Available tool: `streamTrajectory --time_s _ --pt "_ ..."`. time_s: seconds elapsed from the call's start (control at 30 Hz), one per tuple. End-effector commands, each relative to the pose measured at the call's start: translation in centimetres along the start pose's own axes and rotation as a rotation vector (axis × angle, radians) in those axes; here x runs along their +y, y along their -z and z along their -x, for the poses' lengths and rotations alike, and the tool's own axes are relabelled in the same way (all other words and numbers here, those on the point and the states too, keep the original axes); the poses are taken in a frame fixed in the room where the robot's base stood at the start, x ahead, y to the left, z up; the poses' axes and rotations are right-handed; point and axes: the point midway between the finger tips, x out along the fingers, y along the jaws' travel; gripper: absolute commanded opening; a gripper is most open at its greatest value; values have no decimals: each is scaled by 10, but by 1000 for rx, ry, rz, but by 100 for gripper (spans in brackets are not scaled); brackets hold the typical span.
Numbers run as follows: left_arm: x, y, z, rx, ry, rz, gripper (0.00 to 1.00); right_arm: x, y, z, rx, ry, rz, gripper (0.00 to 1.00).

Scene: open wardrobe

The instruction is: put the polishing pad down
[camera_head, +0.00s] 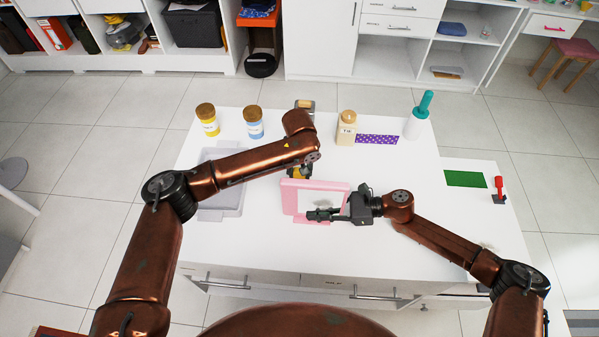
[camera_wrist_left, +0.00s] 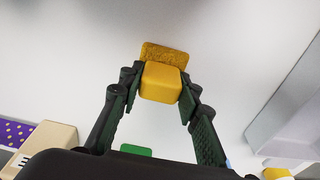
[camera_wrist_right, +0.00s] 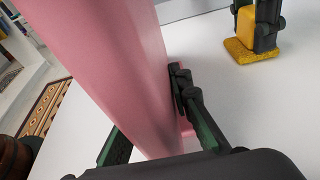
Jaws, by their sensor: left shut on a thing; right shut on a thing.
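The polishing pad (camera_wrist_left: 162,58) is a yellow block with a rough, darker yellow sponge face. My left gripper (camera_wrist_left: 160,88) is shut on its block. In the head view the pad (camera_head: 298,174) is partly hidden by my left gripper, behind the pink-framed panel (camera_head: 288,203). In the right wrist view the pad (camera_wrist_right: 247,50) points sponge-down, at or just above the white table; I cannot tell whether it touches. My right gripper (camera_head: 322,215) is shut on the pink-framed panel, which stands tilted up. It fills much of the right wrist view (camera_wrist_right: 110,60).
A grey tray (camera_head: 226,208) lies at left on the white table (camera_head: 400,240). A green mat (camera_head: 465,179) lies at right.

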Motion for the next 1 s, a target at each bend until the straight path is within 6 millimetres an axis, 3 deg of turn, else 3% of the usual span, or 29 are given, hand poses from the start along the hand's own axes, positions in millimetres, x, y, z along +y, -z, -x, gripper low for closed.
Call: streamTrajectory --time_s 0.07,0.1,0.33,0.73,1.0 --pt "0 -1 -2 -1 0 0 7 0 0 0 0 0 0 5" --pt "0 0 -3 -1 0 0 32 0 0 0 0 0 0 5" --pt "0 0 -2 -1 0 0 48 0 0 0 0 0 0 5" --pt "0 0 6 0 -1 -1 48 0 0 0 0 0 0 5" --pt "0 1 58 2 -1 -1 48 0 0 0 0 0 0 5"
